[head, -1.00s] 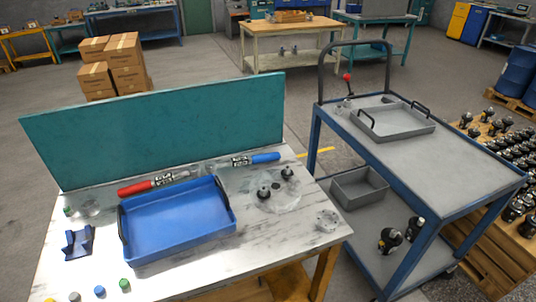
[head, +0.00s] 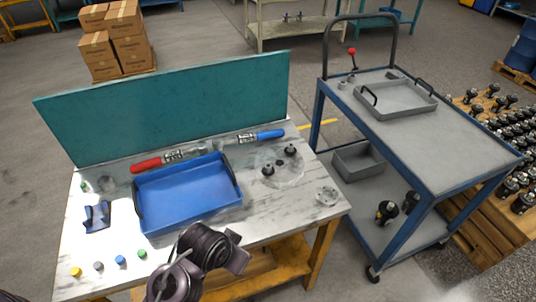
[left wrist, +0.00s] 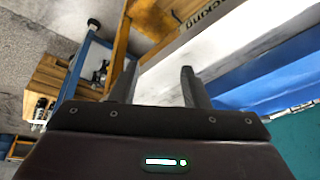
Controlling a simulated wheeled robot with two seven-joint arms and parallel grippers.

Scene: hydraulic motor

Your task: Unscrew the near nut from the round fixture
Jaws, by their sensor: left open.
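The round fixture (head: 292,178) is a pale disc lying flat on the marble-patterned workbench, right of the blue tray. Two dark nut-like pieces stand on it: the near nut (head: 268,170) at its front left and the far one (head: 290,150) at its back right. My left gripper (left wrist: 158,70) is open and empty in the left wrist view, its two fingers apart, with the workbench edge and legs beyond. In the head view, a dark arm link of mine rises at the bottom centre, in front of the bench; its fingers are not distinguishable. My right gripper is not in view.
A blue tray (head: 188,222) sits left of the fixture, with red-handled (head: 146,165) and blue-handled (head: 270,134) tools behind it. A teal panel (head: 170,110) closes the bench's back. A blue-framed cart (head: 440,140) stands right.

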